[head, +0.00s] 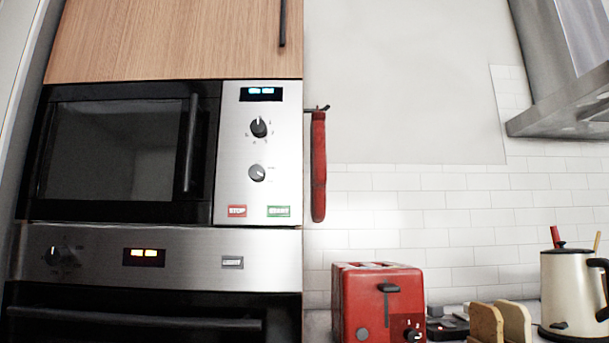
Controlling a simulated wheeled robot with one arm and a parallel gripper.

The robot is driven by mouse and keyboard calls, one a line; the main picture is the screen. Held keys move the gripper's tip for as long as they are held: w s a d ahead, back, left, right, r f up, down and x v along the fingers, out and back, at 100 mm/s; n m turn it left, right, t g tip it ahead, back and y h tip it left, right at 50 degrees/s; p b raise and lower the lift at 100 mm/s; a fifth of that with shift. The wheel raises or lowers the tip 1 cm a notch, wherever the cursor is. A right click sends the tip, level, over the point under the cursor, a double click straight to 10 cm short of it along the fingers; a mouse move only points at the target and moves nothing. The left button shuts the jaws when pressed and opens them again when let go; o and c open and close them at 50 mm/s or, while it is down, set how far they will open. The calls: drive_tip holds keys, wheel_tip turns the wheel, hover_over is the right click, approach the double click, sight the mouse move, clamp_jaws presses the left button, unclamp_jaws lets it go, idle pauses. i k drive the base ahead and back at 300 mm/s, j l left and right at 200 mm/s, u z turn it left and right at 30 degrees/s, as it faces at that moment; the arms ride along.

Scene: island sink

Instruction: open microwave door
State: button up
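The microwave (258,205) is built into a tall cabinet at the left of the head view. Its dark glass door (110,150) looks shut, flush with the control panel. A black vertical handle (190,142) stands on the right side of the door. The steel panel to its right has a blue-lit display, two knobs, a red STOP button and a green button. My gripper does not show in this view, so its place relative to the handle cannot be seen.
An oven (190,258) sits directly below the microwave, with a horizontal handle (130,325). A wooden cabinet door (170,40) is above. A red cloth (318,165) hangs at the cabinet's right side. A red toaster (350,300), bread slices (487,322) and a kettle (567,290) stand at right.

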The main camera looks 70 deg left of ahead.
sight(192, 203)
drive_tip(key=u, duration=3.55)
